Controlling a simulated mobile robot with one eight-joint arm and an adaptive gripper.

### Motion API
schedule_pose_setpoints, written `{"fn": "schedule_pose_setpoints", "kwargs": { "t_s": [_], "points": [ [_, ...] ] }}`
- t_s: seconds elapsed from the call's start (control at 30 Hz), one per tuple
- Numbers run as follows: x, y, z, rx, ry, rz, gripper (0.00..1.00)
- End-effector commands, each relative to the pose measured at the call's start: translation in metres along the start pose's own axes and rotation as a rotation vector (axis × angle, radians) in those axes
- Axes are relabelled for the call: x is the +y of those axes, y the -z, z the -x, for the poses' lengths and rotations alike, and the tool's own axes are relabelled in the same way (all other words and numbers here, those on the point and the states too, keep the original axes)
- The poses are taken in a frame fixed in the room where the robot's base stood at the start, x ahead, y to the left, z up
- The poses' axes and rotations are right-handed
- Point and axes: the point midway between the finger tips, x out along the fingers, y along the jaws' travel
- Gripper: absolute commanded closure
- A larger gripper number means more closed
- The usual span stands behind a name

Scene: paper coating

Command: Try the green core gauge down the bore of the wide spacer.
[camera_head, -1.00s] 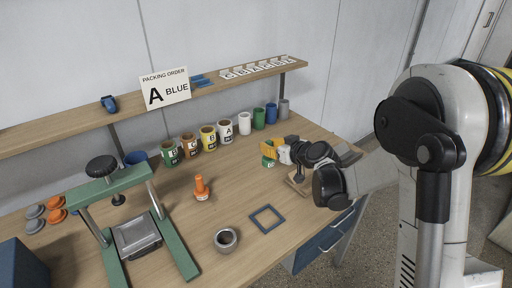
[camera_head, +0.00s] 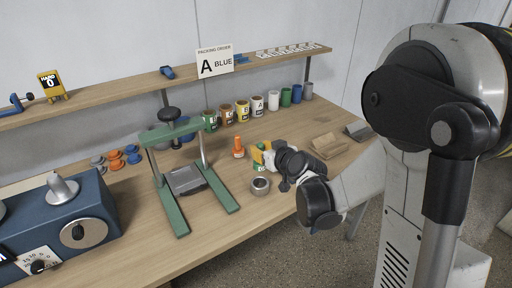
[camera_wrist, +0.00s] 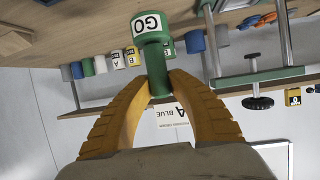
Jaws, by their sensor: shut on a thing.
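The green core gauge (camera_wrist: 155,65) is a cylinder with a white GO label. My gripper (camera_wrist: 160,82) is shut on it with both yellow fingers. In the head view my gripper (camera_head: 260,157) holds the gauge (camera_head: 259,169) just behind the wide spacer as seen there. The wide spacer (camera_head: 260,189) is a grey ring standing on the table, its dark bore facing up. The gauge's lower end shows close to the ring's far rim; I cannot tell its height over it. I cannot make out the spacer in the wrist view.
A green press frame (camera_head: 176,212) stands left of the spacer, and an orange gauge (camera_head: 238,149) stands behind it. Several labelled cups line the back (camera_head: 242,112). A blue machine (camera_head: 70,225) is at front left. Bare table (camera_head: 215,240) lies in front.

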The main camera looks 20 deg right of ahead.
Motion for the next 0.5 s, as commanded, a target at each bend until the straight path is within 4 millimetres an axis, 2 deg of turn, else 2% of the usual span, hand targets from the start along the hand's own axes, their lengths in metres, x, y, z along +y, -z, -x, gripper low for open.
{"fn": "schedule_pose_setpoints", "kwargs": {
  "t_s": [0.3, 0.5],
  "points": [
    [0.000, -0.001, -0.001, 0.000, 0.001, 0.000, 1.00],
    [0.000, -0.013, -0.006, 0.000, 0.002, 0.000, 1.00]
  ]
}}
